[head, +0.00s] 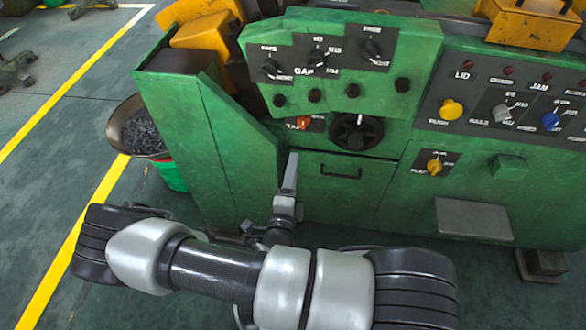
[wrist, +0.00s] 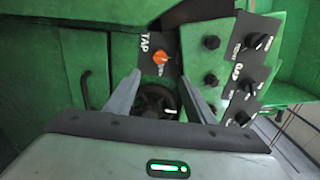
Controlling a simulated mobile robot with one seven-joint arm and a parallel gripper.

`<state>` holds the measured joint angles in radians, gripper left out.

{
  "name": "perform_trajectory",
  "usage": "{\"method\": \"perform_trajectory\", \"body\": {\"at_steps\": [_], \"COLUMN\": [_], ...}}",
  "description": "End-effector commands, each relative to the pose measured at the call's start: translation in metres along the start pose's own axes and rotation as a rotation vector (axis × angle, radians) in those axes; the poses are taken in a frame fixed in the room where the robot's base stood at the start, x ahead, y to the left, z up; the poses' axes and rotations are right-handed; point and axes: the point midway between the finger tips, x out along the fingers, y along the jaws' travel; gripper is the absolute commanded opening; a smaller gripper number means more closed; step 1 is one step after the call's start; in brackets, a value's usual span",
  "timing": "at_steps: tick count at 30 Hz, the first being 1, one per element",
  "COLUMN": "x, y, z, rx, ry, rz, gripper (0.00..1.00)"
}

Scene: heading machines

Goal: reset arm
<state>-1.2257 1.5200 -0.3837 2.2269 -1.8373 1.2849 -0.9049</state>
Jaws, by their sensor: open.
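My gripper (head: 290,170) is in front of the green machine (head: 225,150), by its front panel, below and left of a black round dial (head: 357,131). In the wrist view my gripper (wrist: 160,78) is open, with its two grey fingers spread apart and nothing between the tips. The black dial (wrist: 157,103) shows beyond and between the fingers. An orange knob (wrist: 160,57) marked TAP is just past the tips; it also shows in the head view (head: 303,123). Whether a finger touches the panel I cannot tell. My arm stretches across the bottom of the head view.
A sloped panel has three black knobs (head: 317,58) and several small ones. A right panel holds a yellow knob (head: 451,109) and a blue knob (head: 550,121). A grey ledge (head: 473,219) juts out low. A bowl of dark pieces (head: 140,130) stands left; floor beyond it is open.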

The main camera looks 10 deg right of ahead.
Motion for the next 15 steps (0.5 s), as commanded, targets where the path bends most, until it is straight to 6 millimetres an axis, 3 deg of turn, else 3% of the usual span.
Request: {"method": "perform_trajectory", "body": {"at_steps": [10,15], "x": [0.001,0.007], "y": [-0.004,-0.046], "z": [-0.001,-0.021], "rx": [0.021,0.247], "ry": [0.017,0.208], "rz": [-0.003,-0.039], "gripper": [0.50,0.50]}}
